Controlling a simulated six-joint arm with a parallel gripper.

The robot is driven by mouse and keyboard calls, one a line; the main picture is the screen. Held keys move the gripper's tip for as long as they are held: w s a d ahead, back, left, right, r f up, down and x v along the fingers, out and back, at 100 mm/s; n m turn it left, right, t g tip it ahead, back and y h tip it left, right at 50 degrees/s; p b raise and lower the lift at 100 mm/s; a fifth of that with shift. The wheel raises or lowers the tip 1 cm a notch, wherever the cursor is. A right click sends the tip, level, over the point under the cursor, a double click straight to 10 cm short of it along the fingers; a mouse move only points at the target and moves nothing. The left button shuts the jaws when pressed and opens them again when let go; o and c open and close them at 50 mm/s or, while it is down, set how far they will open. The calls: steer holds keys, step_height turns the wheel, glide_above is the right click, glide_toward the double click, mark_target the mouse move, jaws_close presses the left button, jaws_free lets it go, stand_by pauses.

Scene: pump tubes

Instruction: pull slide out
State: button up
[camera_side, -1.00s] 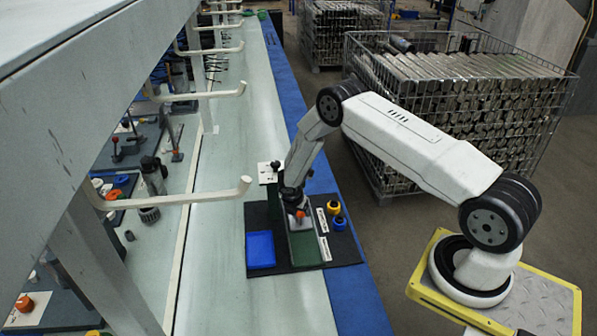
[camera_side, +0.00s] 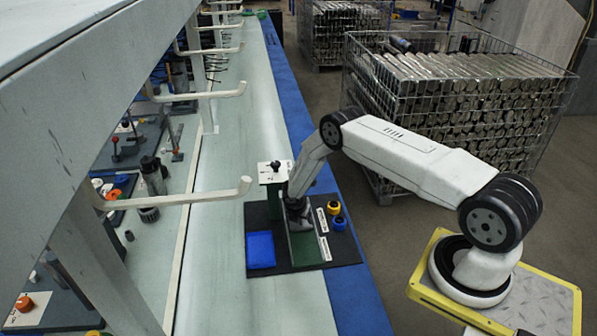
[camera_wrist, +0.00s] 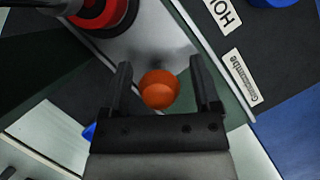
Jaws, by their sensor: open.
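The orange knob (camera_wrist: 160,90) sits between the two fingers of my gripper (camera_wrist: 160,66) in the wrist view. The fingers are open, with a gap on each side of the knob. A pale grey metal strip, which looks like the slide (camera_wrist: 160,50), lies just past the knob. In the side view my gripper (camera_side: 298,222) is low over the green channel (camera_side: 306,250) on the black mat (camera_side: 285,266). The knob is hidden there behind my gripper.
A blue tray (camera_side: 260,250) lies left of the channel. Yellow (camera_side: 333,208) and blue (camera_side: 339,223) round parts stand to its right, beside white labels. A white-topped stand (camera_side: 272,173) with a black knob is behind. A white rack arm (camera_side: 190,198) reaches in from the left.

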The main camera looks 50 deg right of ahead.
jaws_close()
stand_by(1.3)
